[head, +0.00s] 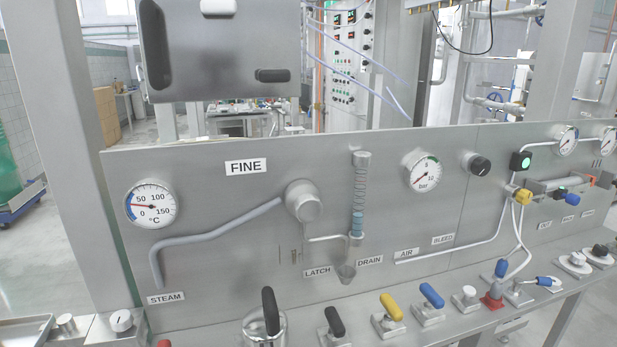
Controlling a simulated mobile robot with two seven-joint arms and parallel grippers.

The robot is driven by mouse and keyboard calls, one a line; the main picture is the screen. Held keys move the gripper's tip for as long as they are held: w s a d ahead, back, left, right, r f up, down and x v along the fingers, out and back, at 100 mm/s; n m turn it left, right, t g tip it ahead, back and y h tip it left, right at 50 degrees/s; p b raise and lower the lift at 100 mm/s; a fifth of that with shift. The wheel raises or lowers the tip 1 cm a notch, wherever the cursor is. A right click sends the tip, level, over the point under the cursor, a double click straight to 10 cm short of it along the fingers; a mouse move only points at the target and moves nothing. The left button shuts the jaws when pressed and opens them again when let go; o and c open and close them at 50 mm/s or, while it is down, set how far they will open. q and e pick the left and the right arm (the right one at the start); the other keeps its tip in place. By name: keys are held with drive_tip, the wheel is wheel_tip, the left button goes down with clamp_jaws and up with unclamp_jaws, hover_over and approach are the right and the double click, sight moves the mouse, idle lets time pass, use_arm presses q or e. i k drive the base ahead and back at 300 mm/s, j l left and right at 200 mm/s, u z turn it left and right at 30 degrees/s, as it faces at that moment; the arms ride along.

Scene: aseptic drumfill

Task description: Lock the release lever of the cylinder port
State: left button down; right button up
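Neither of my grippers is in view. No part carries a readable label naming it the cylinder port or its release lever, so I cannot tell for certain which they are. At the right, a red-based fitting (492,301) stands on the front ledge with a blue upright handle (501,268) and a pale hose running up from it. Beside it lies a blue-tipped lever (545,281), pointing right. Above, a horizontal metal cylinder (558,185) is mounted on the panel, with a yellow fitting (522,195) at its left end and an orange part at its right. Nothing touches these parts.
A steel panel (250,240) with gauges spans the view. Along the ledge stand a large black handle (270,310), a black lever (335,322), a yellow lever (391,307), a blue lever (431,295) and several knobs. A steel box (215,45) hangs above left.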

sight(542, 280)
drive_tip(key=z, duration=1.3)
drive_tip(key=i+l, duration=0.1)
drive_tip(key=l, duration=0.3)
drive_tip(key=i+l, duration=0.1)
drive_tip(key=l, duration=0.25)
drive_tip(key=i+l, duration=0.1)
drive_tip(key=l, duration=0.3)
drive_tip(key=i+l, duration=0.15)
drive_tip(key=l, duration=0.25)
drive_tip(key=i+l, duration=0.1)
drive_tip(key=l, duration=0.25)
drive_tip(key=u, duration=1.2)
